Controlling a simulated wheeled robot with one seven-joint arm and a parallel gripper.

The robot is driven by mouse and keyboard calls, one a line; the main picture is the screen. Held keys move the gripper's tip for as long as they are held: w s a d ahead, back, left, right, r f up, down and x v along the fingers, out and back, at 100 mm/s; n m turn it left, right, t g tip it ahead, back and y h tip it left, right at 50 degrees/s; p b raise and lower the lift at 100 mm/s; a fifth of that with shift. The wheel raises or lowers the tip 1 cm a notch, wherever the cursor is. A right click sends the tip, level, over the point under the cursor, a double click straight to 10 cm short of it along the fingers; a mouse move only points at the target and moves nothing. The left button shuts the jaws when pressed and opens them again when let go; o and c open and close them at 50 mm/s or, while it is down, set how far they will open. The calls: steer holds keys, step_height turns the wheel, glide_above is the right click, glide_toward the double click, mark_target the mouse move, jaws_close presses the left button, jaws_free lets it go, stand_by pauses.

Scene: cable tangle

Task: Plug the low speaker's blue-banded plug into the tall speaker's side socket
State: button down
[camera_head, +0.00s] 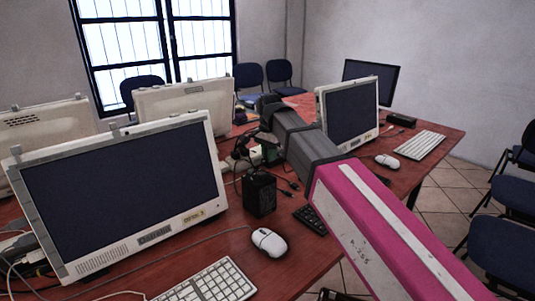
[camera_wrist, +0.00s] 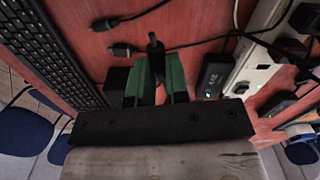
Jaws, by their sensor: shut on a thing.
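In the wrist view my gripper (camera_wrist: 158,64), with green fingers, is shut on a black plug (camera_wrist: 154,43); its end and cable show between the fingertips. I cannot make out a blue band on it. In the head view the gripper is small and partly hidden by my arm, above the table behind the black speaker box. That upright black box (camera_head: 259,194), seemingly the tall speaker, stands between the left monitor and the mouse. I cannot make out its side socket. A dark block (camera_wrist: 117,80) shows left of the fingers in the wrist view. I cannot tell which thing is the low speaker.
Two loose plugs (camera_wrist: 104,24) (camera_wrist: 122,50) on black cables lie on the red table. A white power strip (camera_wrist: 254,62) and a black adapter (camera_wrist: 214,74) are right of my fingers. A keyboard (camera_wrist: 60,50) lies left. A monitor (camera_head: 125,195) and mouse (camera_head: 269,242) flank the box.

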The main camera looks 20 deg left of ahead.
steer(key=s+d+f+m, duration=0.2)
steer(key=d, duration=0.6)
steer(key=shift+s+a+f, duration=0.1)
steer(key=shift+s+a, duration=0.25)
steer(key=shift+s, duration=0.3)
steer(key=shift+s+a+r, duration=0.1)
steer(key=shift+s+a, duration=0.2)
steer(key=shift+s, duration=0.3)
steer(key=shift+s+a+f, duration=0.1)
steer(key=shift+s+a, duration=0.25)
steer(key=shift+s, duration=0.3)
steer(key=shift+s+a, duration=0.35)
steer(key=shift+s, duration=0.4)
steer(key=shift+s+a, duration=0.35)
steer(key=shift+s, duration=0.4)
steer(key=c, duration=1.1)
jaws_free()
steer(key=shift+o, duration=0.3)
